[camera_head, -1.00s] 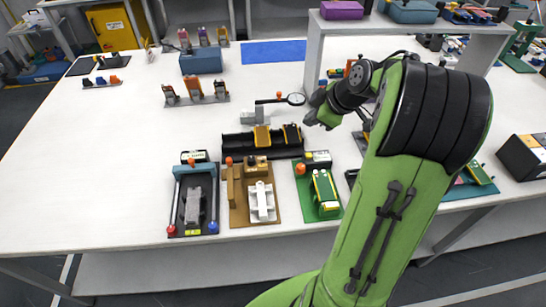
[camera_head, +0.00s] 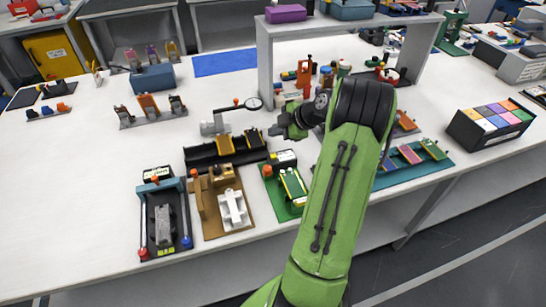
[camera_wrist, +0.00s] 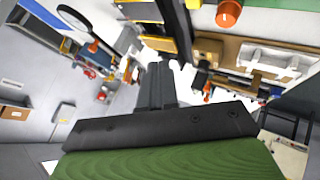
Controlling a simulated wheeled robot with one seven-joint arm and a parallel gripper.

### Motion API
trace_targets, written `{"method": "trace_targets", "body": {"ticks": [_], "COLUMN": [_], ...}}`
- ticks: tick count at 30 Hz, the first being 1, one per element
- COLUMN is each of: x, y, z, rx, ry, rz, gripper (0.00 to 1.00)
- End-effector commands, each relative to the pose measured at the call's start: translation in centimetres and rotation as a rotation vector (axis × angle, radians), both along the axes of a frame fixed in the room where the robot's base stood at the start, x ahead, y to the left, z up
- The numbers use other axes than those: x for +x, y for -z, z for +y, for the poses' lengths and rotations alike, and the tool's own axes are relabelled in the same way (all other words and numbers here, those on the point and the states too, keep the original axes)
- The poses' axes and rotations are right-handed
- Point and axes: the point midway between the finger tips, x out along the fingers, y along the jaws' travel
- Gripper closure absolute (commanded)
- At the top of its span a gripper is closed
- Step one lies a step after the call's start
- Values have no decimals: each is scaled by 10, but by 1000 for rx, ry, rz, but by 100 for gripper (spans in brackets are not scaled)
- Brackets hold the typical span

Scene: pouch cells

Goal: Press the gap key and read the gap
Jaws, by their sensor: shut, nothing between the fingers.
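My gripper (camera_head: 274,132) is shut and empty, with its dark fingers also in the wrist view (camera_wrist: 160,82). It hangs above the table just behind the green fixture (camera_head: 294,208) and right of the long black holder (camera_head: 201,163). The green fixture has an orange knob (camera_head: 267,171) and a small display box (camera_head: 284,157). The brown fixture (camera_head: 205,211) holds a white part (camera_head: 232,208). I cannot tell which control is the gap key, and no reading is legible.
A round dial gauge (camera_head: 253,103) stands behind the black holder. A white shelf frame (camera_head: 264,70) stands at the back right. A teal tray (camera_head: 437,164) and a box of coloured cells (camera_head: 490,125) are on the right.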

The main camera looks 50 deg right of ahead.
Motion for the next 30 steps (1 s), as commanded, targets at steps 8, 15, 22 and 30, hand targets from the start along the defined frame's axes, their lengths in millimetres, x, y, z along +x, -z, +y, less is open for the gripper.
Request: {"method": "trace_targets", "body": {"ticks": [8, 15, 22, 30], "x": [0, 0, 0, 0], "y": [47, 69, 67, 66], "z": [0, 0, 0, 0], "rx": [1, 0, 0, 0], "ry": [0, -1, -1, -1], "rz": [2, 1, 1, 1], "gripper": [100, 100, 100, 100]}}
